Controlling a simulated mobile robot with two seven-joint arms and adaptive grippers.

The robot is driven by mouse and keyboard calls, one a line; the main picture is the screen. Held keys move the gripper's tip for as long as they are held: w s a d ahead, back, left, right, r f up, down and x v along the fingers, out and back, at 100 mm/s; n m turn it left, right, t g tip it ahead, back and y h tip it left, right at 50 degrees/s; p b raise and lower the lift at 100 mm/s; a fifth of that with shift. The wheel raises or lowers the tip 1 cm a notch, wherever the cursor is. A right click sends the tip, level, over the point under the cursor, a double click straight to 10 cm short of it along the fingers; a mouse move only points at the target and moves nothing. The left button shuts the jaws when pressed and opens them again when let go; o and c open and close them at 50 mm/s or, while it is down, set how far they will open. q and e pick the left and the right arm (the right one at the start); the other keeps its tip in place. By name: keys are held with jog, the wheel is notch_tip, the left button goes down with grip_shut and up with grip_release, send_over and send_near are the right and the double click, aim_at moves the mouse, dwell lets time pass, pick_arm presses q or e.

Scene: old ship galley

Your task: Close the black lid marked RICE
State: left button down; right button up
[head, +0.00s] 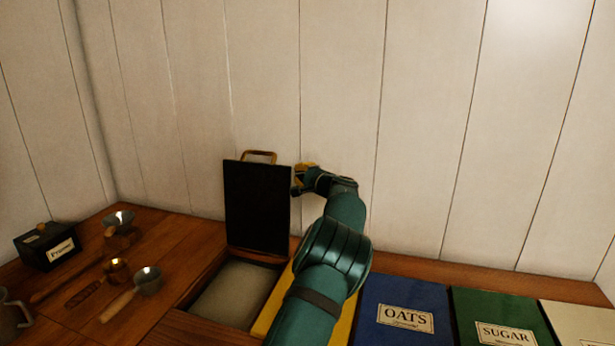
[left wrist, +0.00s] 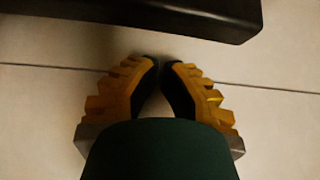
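The black lid (head: 257,207) stands open and upright at the back of an open bin, with a brass handle (head: 259,155) on its top edge. No RICE marking shows on the side facing me. The bin holds a pale fill (head: 235,292). My left gripper (head: 299,178) is just right of the lid's upper part, near the wall; I cannot tell if it touches. In the left wrist view my left gripper (left wrist: 159,66) has its fingertips together with nothing between them. A dark edge, apparently the lid (left wrist: 160,12), crosses the top there. My right gripper is not in view.
A yellow lid (head: 344,326) lies partly under my left arm. Closed blue OATS (head: 405,296) and green SUGAR (head: 497,315) lids lie to the right. Metal scoops (head: 148,281) and a small black box (head: 50,247) are at left. A white plank wall (head: 340,80) stands close behind.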

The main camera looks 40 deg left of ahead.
pick_arm(q)
jog(key=shift+s+d+r+b, duration=0.1)
jog(key=shift+s+d+b, duration=0.15)
jog(key=shift+s, duration=0.4)
jog(key=shift+s+d+r+b, duration=0.1)
jog(key=shift+s+d+b, duration=0.1)
jog(key=shift+s, duration=0.4)
jog(key=shift+s+d+r+b, duration=0.15)
jog(key=shift+s+b, duration=0.1)
jog(key=shift+s, duration=0.4)
jog(key=shift+f, duration=0.1)
